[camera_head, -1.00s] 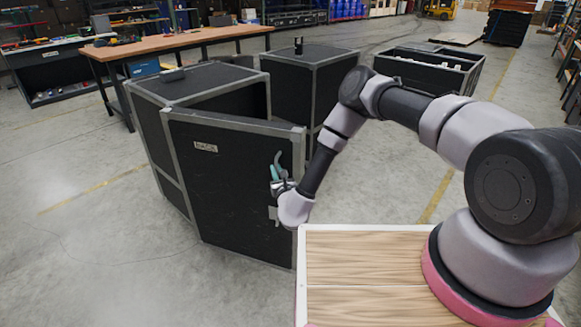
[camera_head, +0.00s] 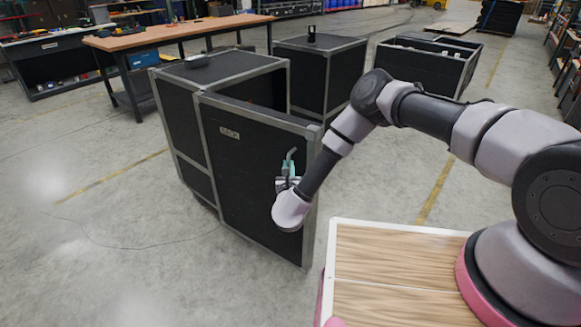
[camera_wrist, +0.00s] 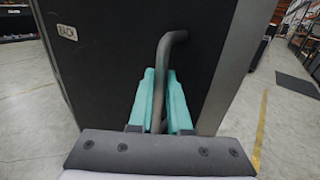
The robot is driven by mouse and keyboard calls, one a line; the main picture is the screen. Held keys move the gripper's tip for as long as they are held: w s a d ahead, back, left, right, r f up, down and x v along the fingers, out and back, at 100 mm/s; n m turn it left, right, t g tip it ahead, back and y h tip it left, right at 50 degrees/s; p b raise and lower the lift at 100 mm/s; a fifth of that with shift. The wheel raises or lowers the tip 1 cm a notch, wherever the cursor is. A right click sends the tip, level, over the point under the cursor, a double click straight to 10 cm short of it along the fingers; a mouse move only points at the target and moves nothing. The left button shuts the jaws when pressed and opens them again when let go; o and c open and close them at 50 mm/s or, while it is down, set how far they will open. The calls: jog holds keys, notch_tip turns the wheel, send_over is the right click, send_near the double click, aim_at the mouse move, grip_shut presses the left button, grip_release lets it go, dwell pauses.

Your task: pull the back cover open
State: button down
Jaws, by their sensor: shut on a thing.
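The back cover (camera_head: 250,163) is a black panel with grey metal edging and a small label, hinged on a black case (camera_head: 215,75). It stands swung out at an angle, with a gap into the case along its top. The label also shows in the wrist view on the cover (camera_wrist: 100,60). A bent grey handle (camera_wrist: 165,60) sticks out from the cover. My gripper (camera_wrist: 160,105) has teal fingers on both sides of the handle and is shut on it. In the head view my gripper (camera_head: 288,172) is at the cover's right part.
A second black case (camera_head: 325,70) stands behind the first, and an open black tote (camera_head: 430,62) is farther right. A wood-topped workbench (camera_head: 180,33) is at the back left. Concrete floor is clear in front and to the left.

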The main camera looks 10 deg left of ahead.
jog(key=shift+a+r, duration=0.2)
jog(key=shift+a, duration=0.05)
jog(key=c, duration=0.9)
grip_release()
jog(key=shift+w, duration=0.1)
jog(key=shift+o, duration=0.2)
jog(key=shift+f, duration=0.1)
jog(key=s+d, duration=0.2)
jog(key=s, duration=0.8)
jog(key=shift+s, duration=0.35)
